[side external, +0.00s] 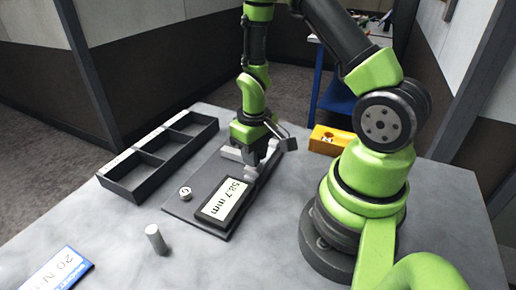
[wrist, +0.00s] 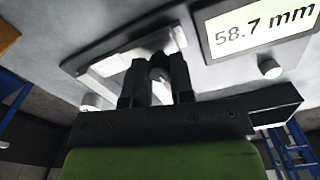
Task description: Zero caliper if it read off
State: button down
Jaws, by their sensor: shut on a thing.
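The caliper is a flat grey plate (side external: 178,208) with pale metal jaws (side external: 236,155) and a display (side external: 229,200) reading 58.7 mm. The display also shows at the upper right of the wrist view (wrist: 262,30), and the pale jaws at its upper middle (wrist: 130,60). A small round white button (side external: 185,193) with a dark mark is at the plate's left. My gripper (side external: 254,162) points down at the jaw end of the plate. I cannot tell whether that piece belongs to the caliper.
A dark divided tray (side external: 141,191) lies to the left. A yellow block (side external: 331,140) sits behind, and a blue-and-white box marked 20 N (side external: 62,270) at front left.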

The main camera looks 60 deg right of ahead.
jog(key=c, duration=1)
grip_release()
jog(key=shift+r, duration=0.1)
notch_tip(320, 180, up, 10)
jog(key=shift+f, duration=0.1)
jog(key=s+a+r+t, duration=0.2)
jog(key=s+a+r, duration=0.1)
jog(key=r, duration=0.2)
jog(key=s+a+r+t+y, duration=0.1)
jog(key=s+a+r+t, duration=0.1)
jog(key=a+r, duration=0.2)
jog(key=s+a+r+m+t+y, duration=0.1)
jog(key=s+a+r+t, duration=0.2)
jog(key=r, duration=0.4)
jog(key=shift+s+a, duration=0.3)
jog(key=shift+a, duration=0.05)
